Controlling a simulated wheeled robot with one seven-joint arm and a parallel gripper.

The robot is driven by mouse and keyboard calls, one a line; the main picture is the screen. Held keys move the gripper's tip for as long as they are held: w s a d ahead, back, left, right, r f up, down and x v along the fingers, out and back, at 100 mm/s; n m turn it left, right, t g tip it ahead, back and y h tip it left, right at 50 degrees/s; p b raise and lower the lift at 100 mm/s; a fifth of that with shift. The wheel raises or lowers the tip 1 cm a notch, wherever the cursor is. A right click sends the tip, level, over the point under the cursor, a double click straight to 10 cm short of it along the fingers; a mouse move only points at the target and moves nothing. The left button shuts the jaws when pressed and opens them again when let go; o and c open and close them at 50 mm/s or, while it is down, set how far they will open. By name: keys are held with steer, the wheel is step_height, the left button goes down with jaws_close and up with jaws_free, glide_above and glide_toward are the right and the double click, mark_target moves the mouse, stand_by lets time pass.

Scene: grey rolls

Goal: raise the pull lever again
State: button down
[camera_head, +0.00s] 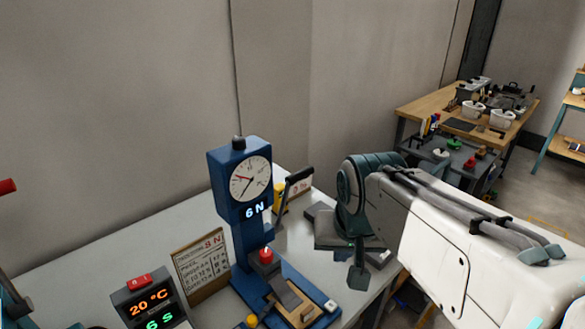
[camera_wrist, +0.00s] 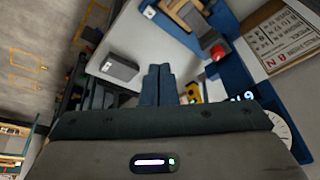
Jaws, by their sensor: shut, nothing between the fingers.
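The blue test stand (camera_head: 240,215) stands on the light bench with a round dial and a display reading 6 N. A dark lever with a black handle (camera_head: 299,175) sticks out from the right of its column, tilted up to the right. In the wrist view the stand's blue frame (camera_wrist: 222,20) is upside down at the top right; I cannot make out the lever there. My gripper (camera_head: 357,277) is right of the stand, pointing down over the bench, apart from the lever. In the wrist view its two fingers (camera_wrist: 157,72) are together, with nothing between them.
A red knob (camera_head: 265,256) and a clamp with a tan block (camera_head: 290,298) sit low on the stand. An instruction card (camera_head: 201,264) and a display box reading 20 °C (camera_head: 150,302) stand to the left. A grey box (camera_wrist: 119,67) lies on the bench near my fingers.

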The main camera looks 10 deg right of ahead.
steer(key=w+r+m+t+b, duration=0.3)
steer(key=w+r+m+b, duration=0.45)
steer(key=w, duration=0.65)
steer(key=w+a+f+p, duration=0.1)
steer(key=w+f+p, duration=0.1)
steer(key=w+f, duration=0.4)
steer(key=shift+w, duration=1.6)
steer(key=shift+m+h, duration=0.25)
steer(key=shift+h, duration=0.05)
